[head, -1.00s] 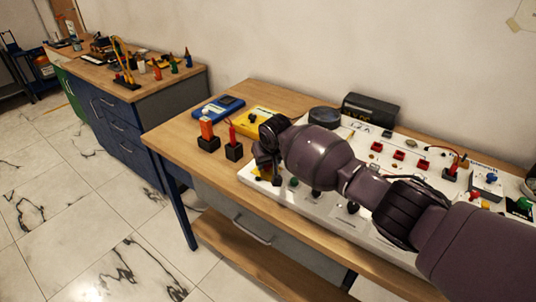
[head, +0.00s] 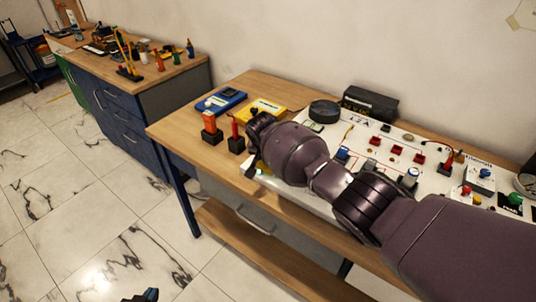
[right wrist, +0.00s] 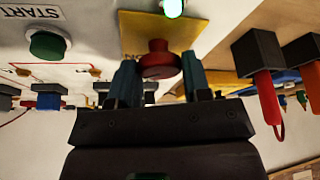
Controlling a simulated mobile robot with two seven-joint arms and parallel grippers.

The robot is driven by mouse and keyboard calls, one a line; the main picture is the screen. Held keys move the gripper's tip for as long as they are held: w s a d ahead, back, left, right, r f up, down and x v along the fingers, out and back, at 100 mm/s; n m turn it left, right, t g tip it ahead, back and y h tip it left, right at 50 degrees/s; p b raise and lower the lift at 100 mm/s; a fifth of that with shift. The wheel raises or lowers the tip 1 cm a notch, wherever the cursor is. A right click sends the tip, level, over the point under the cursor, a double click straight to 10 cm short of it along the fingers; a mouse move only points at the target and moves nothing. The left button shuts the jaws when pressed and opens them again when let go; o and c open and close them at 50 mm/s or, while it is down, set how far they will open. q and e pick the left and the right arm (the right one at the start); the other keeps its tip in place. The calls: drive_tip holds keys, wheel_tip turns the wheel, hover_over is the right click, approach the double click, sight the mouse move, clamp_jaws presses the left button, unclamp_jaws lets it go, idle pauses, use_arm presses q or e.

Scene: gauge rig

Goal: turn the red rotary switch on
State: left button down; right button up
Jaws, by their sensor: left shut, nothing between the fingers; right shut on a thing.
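The red rotary switch (right wrist: 158,66) shows in the right wrist view as a red knob on a yellow plate (right wrist: 190,31), with lettering partly hidden beside it. My right gripper (right wrist: 159,82) is shut on the knob, one teal finger on each side. In the head view my right arm covers the switch and the fingers. My left gripper (head: 143,296) shows only as a dark tip at the bottom edge of the head view, shut and empty, over the floor and away from the table.
A lit green lamp (right wrist: 173,7) is by the yellow plate. A green START button (right wrist: 47,45) and blue switch (right wrist: 48,96) are to its left. Two dark holders with an orange tool (head: 209,122) and a red tool (head: 235,128) stand near my right wrist. A blue meter (head: 221,100) lies behind.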

idle(0.3)
drive_tip(key=o, duration=0.9)
drive_tip(key=shift+r, duration=0.1)
drive_tip(key=shift+s+r+p, duration=0.2)
drive_tip(key=shift+r+p, duration=0.15)
drive_tip(key=shift+r, duration=0.25)
drive_tip(key=d+p+v, duration=0.1)
drive_tip(key=v, duration=0.8)
drive_tip(key=shift+a, duration=0.5)
drive_tip(key=shift+s, duration=0.15)
